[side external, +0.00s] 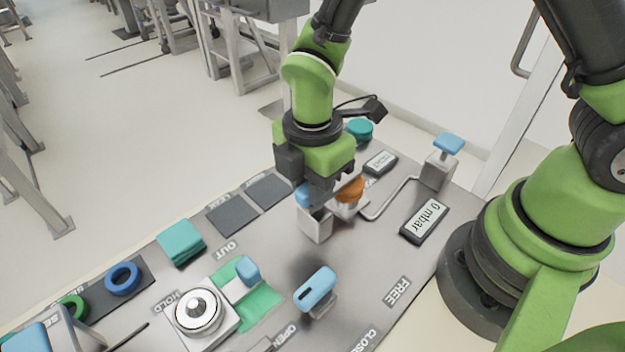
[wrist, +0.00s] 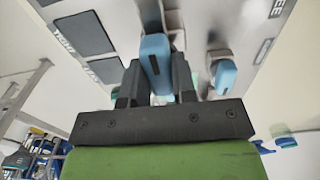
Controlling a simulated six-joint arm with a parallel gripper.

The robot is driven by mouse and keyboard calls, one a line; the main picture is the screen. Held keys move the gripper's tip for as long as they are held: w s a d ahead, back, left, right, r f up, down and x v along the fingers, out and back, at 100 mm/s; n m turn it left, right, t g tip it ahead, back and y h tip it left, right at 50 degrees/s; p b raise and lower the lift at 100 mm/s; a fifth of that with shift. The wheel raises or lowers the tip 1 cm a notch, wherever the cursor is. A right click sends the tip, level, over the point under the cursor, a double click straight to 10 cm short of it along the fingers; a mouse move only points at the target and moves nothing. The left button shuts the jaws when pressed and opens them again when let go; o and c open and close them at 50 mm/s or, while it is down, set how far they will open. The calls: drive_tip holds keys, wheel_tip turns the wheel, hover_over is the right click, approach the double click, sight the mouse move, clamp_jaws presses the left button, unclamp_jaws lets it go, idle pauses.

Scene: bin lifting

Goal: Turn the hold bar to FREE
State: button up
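Two slotted blue handles show near my gripper, and I cannot tell for sure which is the hold bar. One blue handle (side external: 316,288) stands on the panel near the FREE label (side external: 398,291), below my gripper in the side view. It also shows at the right in the wrist view (wrist: 224,76). My gripper (side external: 325,192) points down at another blue handle (side external: 303,196) on a pale block. In the wrist view my fingers (wrist: 157,82) flank this handle (wrist: 155,58) closely. Whether they press on it is not clear. The HOLD label (side external: 171,304) is at the lower left.
A round silver knob (side external: 198,310) and a small blue grip (side external: 247,269) over a green patch are at the lower left. An orange knob (side external: 350,190) stands close behind my gripper. A bent rod (side external: 392,200) runs to a blue-topped post (side external: 439,170). A display (side external: 424,221) reads 0 mbar.

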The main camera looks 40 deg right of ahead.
drive_tip(key=shift+m, duration=0.3)
clamp_jaws()
drive_tip(key=m, duration=0.3)
drive_tip(key=shift+m, duration=0.3)
drive_tip(key=m, duration=0.4)
drive_tip(key=shift+m, duration=0.3)
drive_tip(key=m, duration=0.9)
drive_tip(key=o, duration=0.9)
unclamp_jaws()
drive_tip(key=shift+o, duration=0.2)
drive_tip(key=shift+r, duration=0.1)
